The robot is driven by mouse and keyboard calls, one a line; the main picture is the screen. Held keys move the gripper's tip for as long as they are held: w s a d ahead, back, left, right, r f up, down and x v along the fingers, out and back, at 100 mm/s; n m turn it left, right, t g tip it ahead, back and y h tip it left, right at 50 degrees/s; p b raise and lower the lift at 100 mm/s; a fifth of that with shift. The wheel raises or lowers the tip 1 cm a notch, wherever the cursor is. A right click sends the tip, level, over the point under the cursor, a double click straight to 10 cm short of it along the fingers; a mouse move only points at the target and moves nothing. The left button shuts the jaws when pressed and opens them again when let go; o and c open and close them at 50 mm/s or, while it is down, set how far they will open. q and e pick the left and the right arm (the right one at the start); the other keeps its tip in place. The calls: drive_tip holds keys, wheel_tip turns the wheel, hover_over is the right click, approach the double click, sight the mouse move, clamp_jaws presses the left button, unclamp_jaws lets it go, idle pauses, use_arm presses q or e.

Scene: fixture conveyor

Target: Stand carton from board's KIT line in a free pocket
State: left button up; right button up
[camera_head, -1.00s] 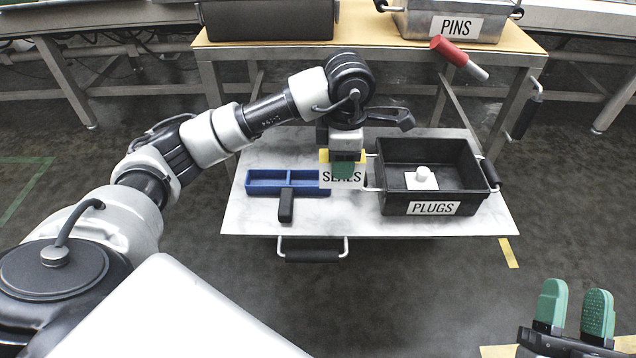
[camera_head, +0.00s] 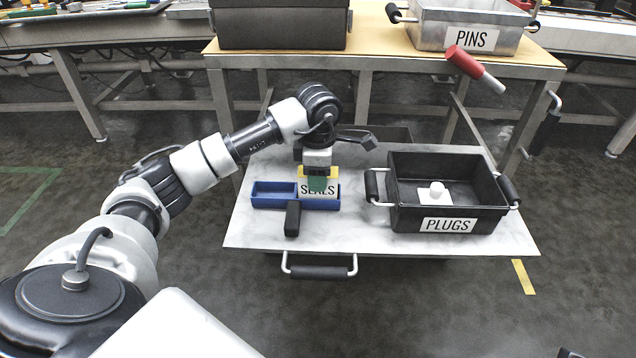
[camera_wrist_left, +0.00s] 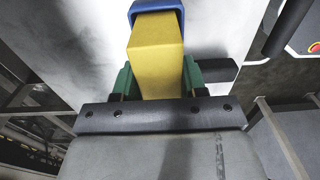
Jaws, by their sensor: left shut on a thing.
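A yellow carton (camera_wrist_left: 156,62) with a white SEALS label (camera_head: 327,191) is between the green fingers of my left gripper (camera_head: 318,184), which is shut on it. The carton is roughly upright at the right pocket of the blue tray (camera_head: 272,203). In the left wrist view the blue rim (camera_wrist_left: 133,12) borders the carton's far end; I cannot tell how deep it sits. The tray's left pocket looks empty. My right gripper's fingers are out of view. No board with a KIT line shows.
A black PLUGS bin (camera_head: 400,212) with a white piece (camera_head: 436,191) stands right of the tray. A black block (camera_head: 292,219) is at the tray's front. A PINS bin (camera_head: 425,38) and a dark case (camera_head: 280,27) stand on the bench behind. The tabletop between tray and bin is clear.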

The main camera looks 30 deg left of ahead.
use_arm(q)
drive_tip(key=shift+f, duration=0.75)
drive_tip(key=shift+f, duration=0.1)
drive_tip(key=o, duration=1)
drive_tip(key=shift+c, duration=0.2)
